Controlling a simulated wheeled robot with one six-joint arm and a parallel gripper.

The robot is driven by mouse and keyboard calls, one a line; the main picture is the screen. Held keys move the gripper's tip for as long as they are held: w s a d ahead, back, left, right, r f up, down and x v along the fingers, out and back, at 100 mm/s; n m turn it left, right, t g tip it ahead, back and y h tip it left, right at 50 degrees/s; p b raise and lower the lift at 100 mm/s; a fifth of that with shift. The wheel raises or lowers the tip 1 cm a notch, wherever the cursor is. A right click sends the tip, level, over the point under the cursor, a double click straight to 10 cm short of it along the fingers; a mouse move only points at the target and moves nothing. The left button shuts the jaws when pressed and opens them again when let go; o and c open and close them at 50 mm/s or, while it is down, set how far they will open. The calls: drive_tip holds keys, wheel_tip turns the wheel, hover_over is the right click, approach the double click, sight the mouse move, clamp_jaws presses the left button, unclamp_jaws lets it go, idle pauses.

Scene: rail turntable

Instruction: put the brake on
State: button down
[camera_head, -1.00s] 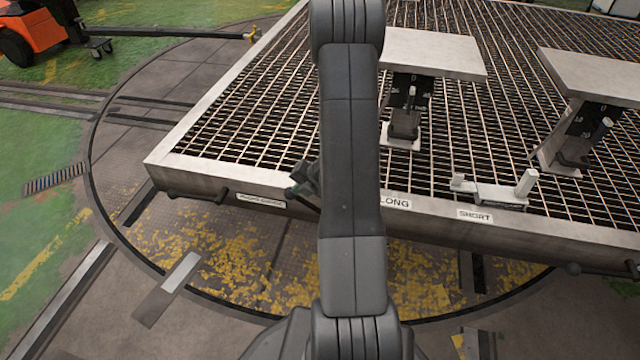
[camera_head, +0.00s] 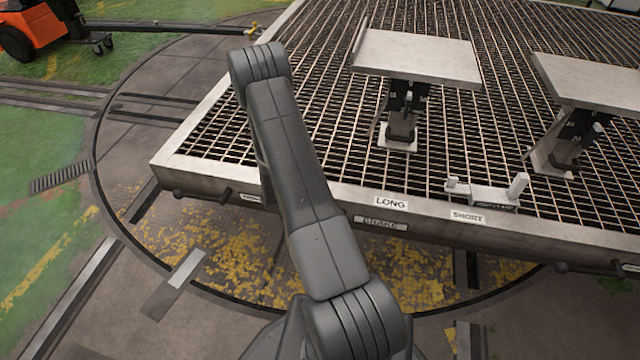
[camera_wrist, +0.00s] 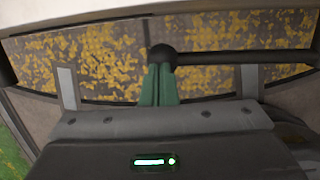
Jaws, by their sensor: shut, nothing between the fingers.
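A plate reading BRAKE (camera_head: 381,222) is on the front side of the turntable deck (camera_head: 300,195). In the wrist view a black rod (camera_wrist: 240,57) with a round black knob (camera_wrist: 162,56) runs across to the right. My gripper (camera_wrist: 158,70) has green fingers, shut and empty, with their tips right at the knob. I cannot tell whether they touch it. In the head view my arm hides the gripper and this knob. A dark handle (camera_head: 222,195) sticks out from the deck's front edge, left of my arm.
LONG (camera_head: 391,203) and SHORT (camera_head: 467,216) labels lie on the deck's front rim, near a small metal latch (camera_head: 487,193). Two raised plates (camera_head: 415,58) (camera_head: 590,80) stand on the grating. An orange vehicle (camera_head: 35,28) is at the far left. The floor at front left is open.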

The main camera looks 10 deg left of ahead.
drive_tip(key=shift+f+b, duration=0.3)
drive_tip(key=shift+f, duration=0.2)
drive_tip(key=shift+s+f, duration=0.1)
drive_tip(key=shift+f, duration=0.05)
drive_tip(key=p+v, duration=1)
drive_tip(key=v, duration=0.4)
drive_tip(key=shift+w+a+r, duration=0.2)
drive_tip(key=shift+a+r, duration=0.2)
drive_tip(key=shift+a, duration=0.3)
drive_tip(key=shift+f, duration=0.1)
drive_tip(key=b+x, duration=0.3)
drive_tip(key=x, duration=0.1)
drive_tip(key=b+x, duration=0.3)
drive_tip(key=x, duration=0.2)
drive_tip(key=d+b+x, duration=0.1)
drive_tip(key=b+x, duration=0.2)
drive_tip(key=x, duration=0.1)
drive_tip(key=shift+f, duration=0.2)
drive_tip(key=shift+s+d, duration=0.15)
drive_tip(key=shift+d, duration=0.05)
